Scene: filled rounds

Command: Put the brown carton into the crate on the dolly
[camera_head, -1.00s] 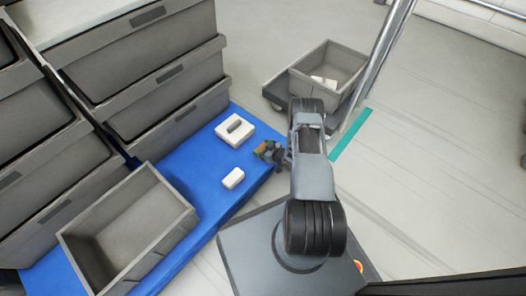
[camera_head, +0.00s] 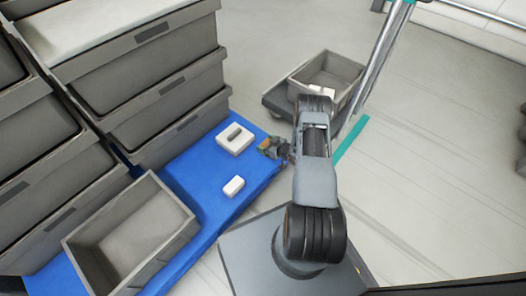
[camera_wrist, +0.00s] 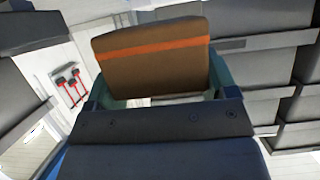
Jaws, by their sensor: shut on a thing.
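The brown carton (camera_wrist: 150,60) with an orange stripe fills the upper middle of the wrist view, between the fingers of my gripper (camera_wrist: 155,88). My gripper is shut on it. In the head view the carton (camera_head: 265,146) shows small at the end of my gripper (camera_head: 273,148), over the right edge of the blue surface. The grey crate (camera_head: 335,72) sits on the dark dolly (camera_head: 277,98) on the floor, beyond and to the right of my gripper. White pieces lie inside this crate. My arm hides part of the dolly.
A white box with a slot (camera_head: 234,139) and a small white block (camera_head: 234,186) lie on the blue surface (camera_head: 200,170). An empty grey crate (camera_head: 130,235) stands at the lower left. Stacked grey bins (camera_head: 150,80) rise at the left. A metal pole (camera_head: 382,50) stands beside the dolly.

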